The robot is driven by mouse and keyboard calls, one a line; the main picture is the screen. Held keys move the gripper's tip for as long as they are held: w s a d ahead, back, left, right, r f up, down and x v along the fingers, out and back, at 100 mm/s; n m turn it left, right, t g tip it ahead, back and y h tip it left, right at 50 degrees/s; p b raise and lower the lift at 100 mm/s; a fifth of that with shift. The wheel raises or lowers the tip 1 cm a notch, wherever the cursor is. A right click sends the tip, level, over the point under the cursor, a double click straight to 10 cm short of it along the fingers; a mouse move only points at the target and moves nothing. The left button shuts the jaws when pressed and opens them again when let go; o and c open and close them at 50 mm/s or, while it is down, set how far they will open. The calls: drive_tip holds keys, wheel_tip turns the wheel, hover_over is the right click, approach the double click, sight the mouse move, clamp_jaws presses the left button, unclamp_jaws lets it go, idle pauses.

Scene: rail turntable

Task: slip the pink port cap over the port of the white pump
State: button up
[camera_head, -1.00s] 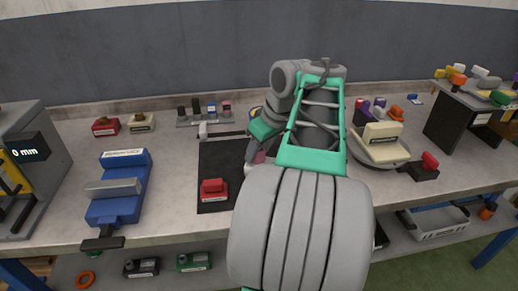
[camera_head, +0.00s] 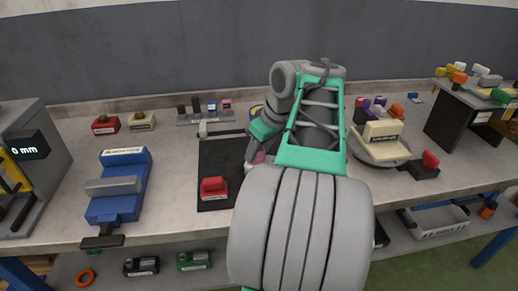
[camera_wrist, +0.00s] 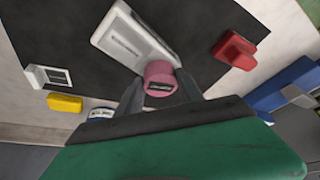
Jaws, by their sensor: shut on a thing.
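The pink port cap (camera_wrist: 160,80) is between the fingertips of my gripper (camera_wrist: 159,88) in the wrist view, and the gripper is shut on it. The white pump (camera_wrist: 128,36), a pale body with a printed label, lies on the black mat just beyond the cap. The cap overlaps the pump's near end in this view. The port is hidden, so I cannot tell whether the cap is around it or only in front of it. In the head view my gripper (camera_head: 252,153) is low over the mat, and my arm hides the pump.
A red block (camera_wrist: 235,50) sits on the black mat (camera_head: 218,158), near its front edge in the head view (camera_head: 214,187). A blue fixture (camera_head: 120,190) stands to the left. A turntable (camera_head: 380,152) with a cream block is at the right.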

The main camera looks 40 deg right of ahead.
drive_tip(key=shift+f, duration=0.25)
drive_tip(key=o, duration=1.4)
drive_tip(key=shift+r, duration=0.1)
drive_tip(key=p+v, duration=0.3)
drive_tip(key=v, duration=0.5)
drive_tip(key=shift+g+y, duration=0.3)
drive_tip(key=shift+y, duration=0.1)
drive_tip(key=w+a+p, duration=0.1)
drive_tip(key=a, duration=0.4)
drive_tip(key=w+a+p, duration=0.2)
drive_tip(key=a, duration=0.4)
drive_tip(key=w+a+f+p, duration=0.1)
drive_tip(key=w+a+p, duration=0.1)
drive_tip(key=a, duration=0.3)
drive_tip(key=shift+w+a, duration=0.25)
drive_tip(key=shift+a, duration=0.1)
drive_tip(key=shift+g+h, duration=0.4)
drive_tip(key=shift+h, duration=0.1)
drive_tip(key=s+a+f+p, duration=0.1)
drive_tip(key=s+a+f, duration=0.1)
drive_tip(key=a, duration=0.1)
drive_tip(key=s+a+f+p, duration=0.1)
drive_tip(key=s+a+f, duration=0.1)
drive_tip(key=a, duration=0.2)
drive_tip(key=s+a+f+p, duration=0.2)
drive_tip(key=s+a, duration=0.1)
drive_tip(key=a, duration=0.1)
